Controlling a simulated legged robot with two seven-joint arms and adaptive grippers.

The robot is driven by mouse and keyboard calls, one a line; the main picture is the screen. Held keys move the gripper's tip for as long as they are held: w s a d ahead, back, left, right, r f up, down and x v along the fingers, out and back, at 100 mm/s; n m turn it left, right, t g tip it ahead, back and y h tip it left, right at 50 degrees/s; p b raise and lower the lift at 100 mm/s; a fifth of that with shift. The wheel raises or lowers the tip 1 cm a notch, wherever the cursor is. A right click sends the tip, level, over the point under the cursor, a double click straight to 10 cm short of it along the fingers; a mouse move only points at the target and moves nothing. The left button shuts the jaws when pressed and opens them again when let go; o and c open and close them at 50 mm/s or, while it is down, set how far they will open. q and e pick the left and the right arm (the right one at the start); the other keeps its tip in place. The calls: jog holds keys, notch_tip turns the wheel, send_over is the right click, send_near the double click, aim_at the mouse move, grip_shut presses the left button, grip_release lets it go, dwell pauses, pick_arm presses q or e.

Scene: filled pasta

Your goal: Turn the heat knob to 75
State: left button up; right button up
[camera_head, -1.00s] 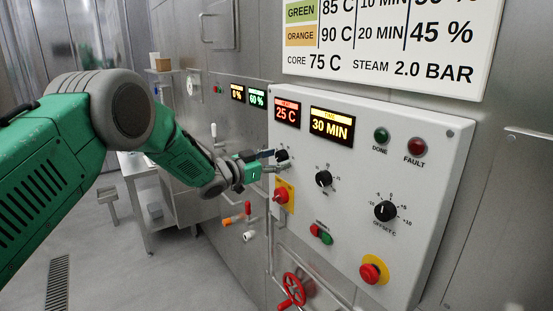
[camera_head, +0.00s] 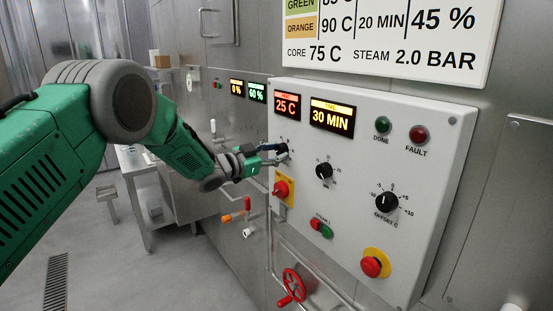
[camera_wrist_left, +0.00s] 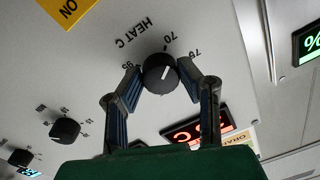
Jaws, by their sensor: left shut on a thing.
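The black heat knob (camera_wrist_left: 160,73) is round with a white pointer line, under the label HEAT C in the left wrist view, with marks such as 70 around it. In the head view the heat knob (camera_head: 281,149) is mostly hidden by the gripper. My left gripper (camera_wrist_left: 161,82) has its two fingers on either side of the knob and is shut on it; it also shows in the head view (camera_head: 277,155). The heat display (camera_head: 287,105) reads 25 C. My right gripper is not in view.
The white control panel (camera_head: 345,235) also carries a middle knob (camera_head: 324,171), an offset knob (camera_head: 386,202), a red switch (camera_head: 282,189) just below the gripper, and a red emergency button (camera_head: 373,266). A red valve wheel (camera_head: 293,283) sits below.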

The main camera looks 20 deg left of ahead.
pick_arm(q)
jog(key=m+b, duration=0.1)
jog(key=b, duration=0.1)
jog(key=m+b, duration=0.1)
jog(key=m, duration=0.1)
jog(key=m+b, duration=0.2)
jog(key=shift+f+b, duration=0.25)
jog(key=shift+b, duration=0.1)
jog(key=shift+r+m+b, duration=0.15)
jog(key=shift+m+b, duration=1.5)
jog(key=shift+m, duration=0.35)
jog(key=o, duration=1.1)
jog(key=shift+o, duration=0.2)
jog(key=shift+a, duration=0.1)
